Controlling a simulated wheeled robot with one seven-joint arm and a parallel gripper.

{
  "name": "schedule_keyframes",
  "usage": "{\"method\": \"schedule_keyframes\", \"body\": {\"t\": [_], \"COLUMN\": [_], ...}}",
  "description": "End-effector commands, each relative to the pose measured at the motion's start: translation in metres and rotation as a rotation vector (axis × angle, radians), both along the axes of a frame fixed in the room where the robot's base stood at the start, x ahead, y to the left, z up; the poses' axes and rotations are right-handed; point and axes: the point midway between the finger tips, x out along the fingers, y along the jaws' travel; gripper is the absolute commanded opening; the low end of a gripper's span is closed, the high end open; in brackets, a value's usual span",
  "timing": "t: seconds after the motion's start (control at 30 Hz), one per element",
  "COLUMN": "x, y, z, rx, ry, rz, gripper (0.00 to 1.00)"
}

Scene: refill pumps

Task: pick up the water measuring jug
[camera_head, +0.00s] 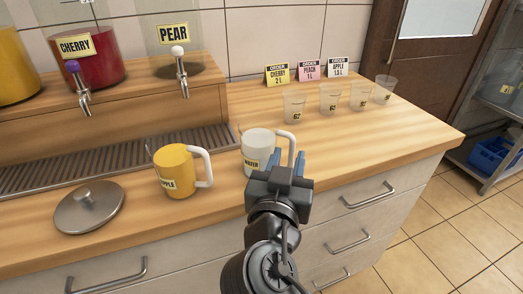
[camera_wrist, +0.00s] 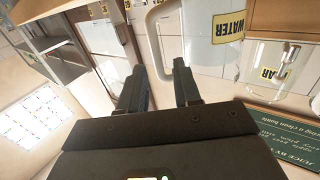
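The water measuring jug (camera_head: 257,148) is clear to whitish with a yellow WATER label and a white handle on its right side. It stands upright on the wooden counter. In the wrist view the jug (camera_wrist: 209,50) is at the upper right, cut off by the frame. My gripper (camera_head: 287,158) is at the jug's handle side, its two blue-grey fingers apart. In the wrist view my gripper (camera_wrist: 158,72) is open, and the handle (camera_wrist: 153,36) shows between the fingers. I cannot tell whether either finger touches it.
A yellow APPLE jug (camera_head: 175,171) and a round metal lid (camera_head: 89,207) stand to the left. Behind are the drip grate (camera_head: 110,161) and the PEAR tap (camera_head: 180,72). Several clear cups (camera_head: 293,106) and order cards (camera_head: 309,70) are at back right. The counter's right side is clear.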

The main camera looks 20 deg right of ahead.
Motion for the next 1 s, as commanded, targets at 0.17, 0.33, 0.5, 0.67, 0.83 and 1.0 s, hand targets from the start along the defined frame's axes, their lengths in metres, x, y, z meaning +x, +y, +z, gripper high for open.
{"method": "schedule_keyframes", "body": {"t": [0.17,0.33,0.5,0.67,0.83,1.0], "x": [0.020,0.033,0.034,0.034,0.034,0.034], "y": [-0.018,-0.026,-0.027,-0.027,-0.027,-0.027], "z": [0.001,-0.001,-0.002,-0.002,-0.002,-0.002], "rx": [0.000,0.001,0.001,0.001,0.000,0.000], "ry": [0.002,0.002,0.002,0.002,0.001,0.001], "rz": [-0.002,0.000,0.000,0.001,0.001,0.001], "gripper": [0.33,0.33,0.33,0.25,0.09,0.00]}}
